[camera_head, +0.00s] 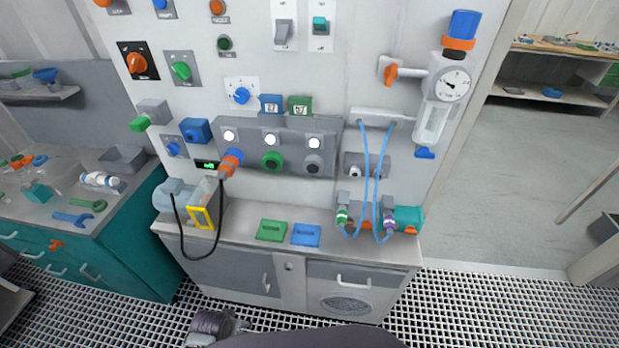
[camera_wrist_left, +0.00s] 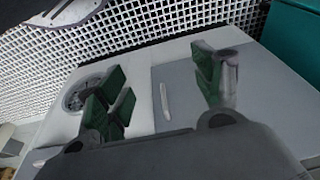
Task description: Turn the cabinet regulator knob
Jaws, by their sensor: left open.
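The regulator hangs at the upper right of the cabinet panel, with a round gauge (camera_head: 452,85) and a clear bowl below it. Its blue knob (camera_head: 463,24) stands on top, above an orange ring. My left gripper (camera_head: 222,326) is low at the bottom edge of the head view, in front of the lower cabinet and far from the knob. In the left wrist view its green-padded fingers (camera_wrist_left: 162,95) are spread wide, with nothing between them. The cabinet front (camera_wrist_left: 190,85) with a handle and a round vent shows behind them. My right gripper is out of view.
An orange-handled valve (camera_head: 391,71) juts out left of the regulator. Blue hoses (camera_head: 366,170) hang below it. A black cable (camera_head: 183,235) loops at the panel's left. Green (camera_head: 272,230) and blue (camera_head: 306,235) trays lie on the ledge. Open floor (camera_head: 545,175) lies at right.

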